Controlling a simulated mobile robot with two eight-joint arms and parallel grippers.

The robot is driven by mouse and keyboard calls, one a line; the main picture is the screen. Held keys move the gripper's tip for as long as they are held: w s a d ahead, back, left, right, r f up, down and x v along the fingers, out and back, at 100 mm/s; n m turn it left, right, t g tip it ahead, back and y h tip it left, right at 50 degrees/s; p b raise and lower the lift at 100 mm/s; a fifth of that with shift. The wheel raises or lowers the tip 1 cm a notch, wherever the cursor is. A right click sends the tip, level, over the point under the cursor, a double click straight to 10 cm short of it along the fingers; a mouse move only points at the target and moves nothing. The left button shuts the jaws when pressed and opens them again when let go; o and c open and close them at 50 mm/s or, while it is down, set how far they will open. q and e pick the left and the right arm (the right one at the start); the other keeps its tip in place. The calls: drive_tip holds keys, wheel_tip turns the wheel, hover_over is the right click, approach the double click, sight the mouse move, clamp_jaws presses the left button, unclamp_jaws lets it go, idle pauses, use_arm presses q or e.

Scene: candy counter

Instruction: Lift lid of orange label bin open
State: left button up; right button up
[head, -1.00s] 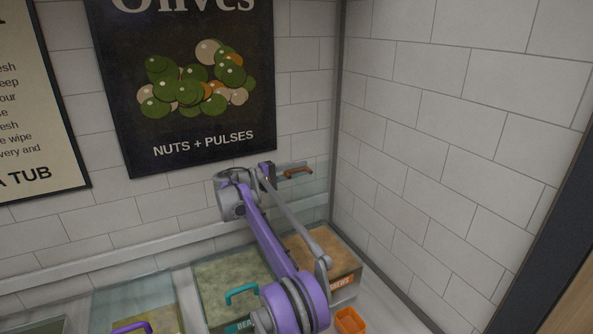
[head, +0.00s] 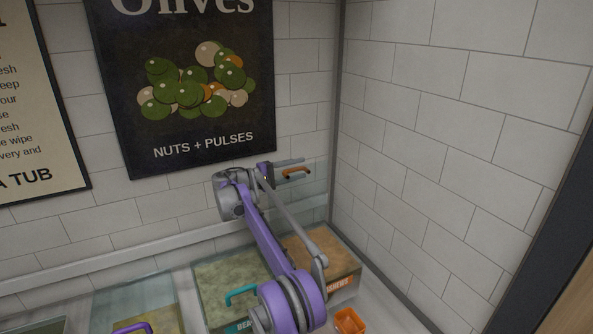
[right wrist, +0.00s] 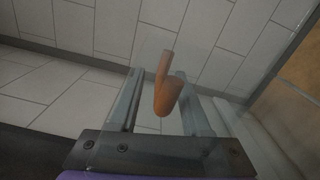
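The orange label bin (head: 349,267) stands at the right end of the row, its top uncovered and brown contents showing. Its clear lid (head: 313,196) is raised steeply near the back wall, with the orange handle (head: 296,171) high up. The handle also shows in the right wrist view (right wrist: 166,88). My right gripper (head: 285,165) is beside the handle. In the right wrist view its two fingers (right wrist: 160,107) stand apart, with the handle showing between them; I cannot tell whether they touch it. My left gripper is out of view.
A teal label bin (head: 205,290) with its teal handle (head: 240,292) down is to the left, then a bin with a purple handle (head: 133,328). A small orange tub (head: 349,321) sits in front. Tiled walls close off the back and right.

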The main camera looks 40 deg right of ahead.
drive_tip(key=v, duration=1.1)
drive_tip(key=shift+w+f, duration=0.1)
idle(0.4)
